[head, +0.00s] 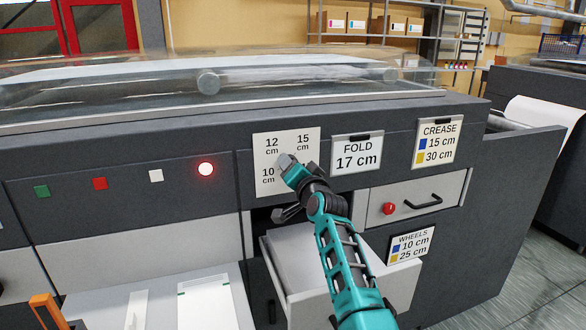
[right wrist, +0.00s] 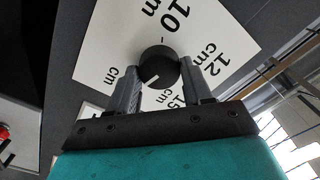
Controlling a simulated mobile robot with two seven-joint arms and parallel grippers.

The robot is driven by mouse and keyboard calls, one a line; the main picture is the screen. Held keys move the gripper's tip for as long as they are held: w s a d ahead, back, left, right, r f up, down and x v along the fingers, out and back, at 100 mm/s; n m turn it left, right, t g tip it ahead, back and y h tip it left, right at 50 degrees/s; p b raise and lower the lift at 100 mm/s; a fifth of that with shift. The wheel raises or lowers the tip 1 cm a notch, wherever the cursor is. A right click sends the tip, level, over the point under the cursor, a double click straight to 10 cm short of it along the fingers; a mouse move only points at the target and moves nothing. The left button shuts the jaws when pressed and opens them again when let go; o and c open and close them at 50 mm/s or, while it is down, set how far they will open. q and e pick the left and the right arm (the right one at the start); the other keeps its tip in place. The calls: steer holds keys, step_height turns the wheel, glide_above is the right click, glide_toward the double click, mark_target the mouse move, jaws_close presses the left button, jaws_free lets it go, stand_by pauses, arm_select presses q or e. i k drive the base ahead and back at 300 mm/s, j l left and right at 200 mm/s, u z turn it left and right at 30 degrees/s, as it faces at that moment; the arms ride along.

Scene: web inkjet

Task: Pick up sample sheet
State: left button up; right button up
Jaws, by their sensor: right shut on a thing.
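A white sheet (head: 207,303) with a thin printed strip near its top lies on the pale tray at the lower left in the head view; I cannot tell if it is the sample sheet. My right gripper (head: 287,161) is at the white dial plate marked 10, 12 and 15 cm, well to the right of that sheet. In the right wrist view my right gripper (right wrist: 162,80) is shut on a round black knob (right wrist: 159,60) with a white line on its face. The knob is hidden in the head view. My left gripper is not in view.
An open drawer (head: 399,286) juts out below the dial, partly behind my right arm. A closed drawer with a black handle (head: 423,203) and red button is right of it. Signs read FOLD 17 cm (head: 357,153), CREASE (head: 438,143) and WHEELS (head: 410,243). An orange part (head: 48,312) rises at lower left.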

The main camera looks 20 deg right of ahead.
mark_target(207, 303)
steer(key=k, duration=0.95)
